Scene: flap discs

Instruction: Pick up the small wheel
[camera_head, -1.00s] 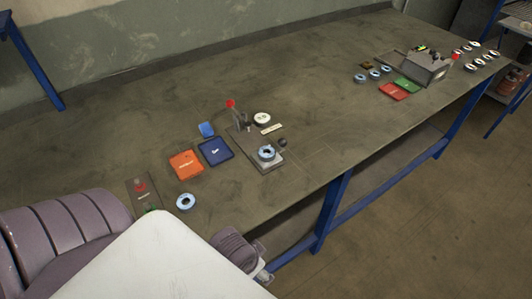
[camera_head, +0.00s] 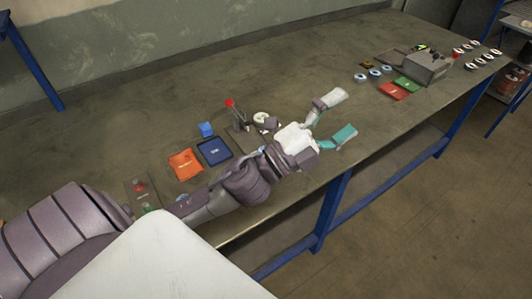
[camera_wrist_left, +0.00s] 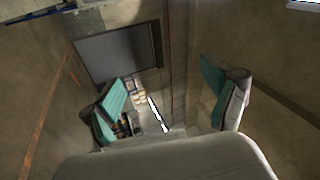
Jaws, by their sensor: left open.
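My left gripper (camera_head: 340,117) is open over the workbench, its two teal-tipped fingers spread with nothing between them. Its fingers also show wide apart in the left wrist view (camera_wrist_left: 165,88). A white round disc (camera_head: 261,117) lies on the bench, behind and left of the gripper. A blue-ringed disc (camera_head: 182,197) is nearly covered by my left arm. The fixture in the middle of the bench and the disc on it are hidden behind my arm and hand. I cannot tell which disc is the small wheel. My right gripper is not in view.
Several discs (camera_head: 374,73) and a grey machine (camera_head: 428,67) are farther right. Bench between is clear.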

